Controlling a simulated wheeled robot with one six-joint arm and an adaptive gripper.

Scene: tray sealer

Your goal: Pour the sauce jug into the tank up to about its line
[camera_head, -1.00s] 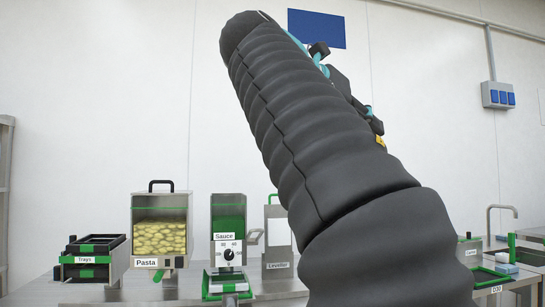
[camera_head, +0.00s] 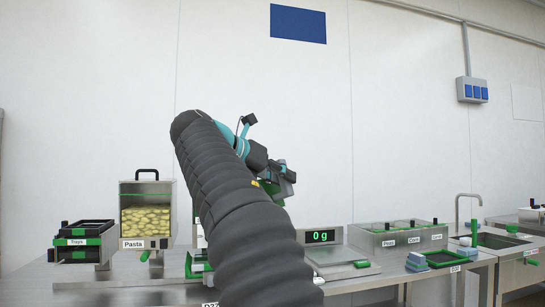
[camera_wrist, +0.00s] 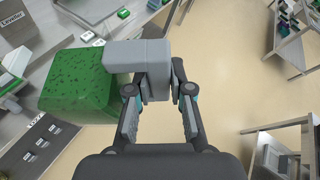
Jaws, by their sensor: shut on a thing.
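The sauce jug (camera_wrist: 78,86), a green speckled body with a grey handle (camera_wrist: 140,58), is in the wrist view. My gripper (camera_wrist: 160,92) is shut on this handle and holds the jug over the bench edge and floor side.
The pasta hopper (camera_head: 147,190) and tray stack (camera_head: 84,238) stand at the left. A scale display (camera_head: 320,236) reads 0 g, right of my arm. Topping bins (camera_head: 400,238) and a sink (camera_head: 495,240) lie farther right. The leveller (camera_wrist: 12,68) shows in the wrist view.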

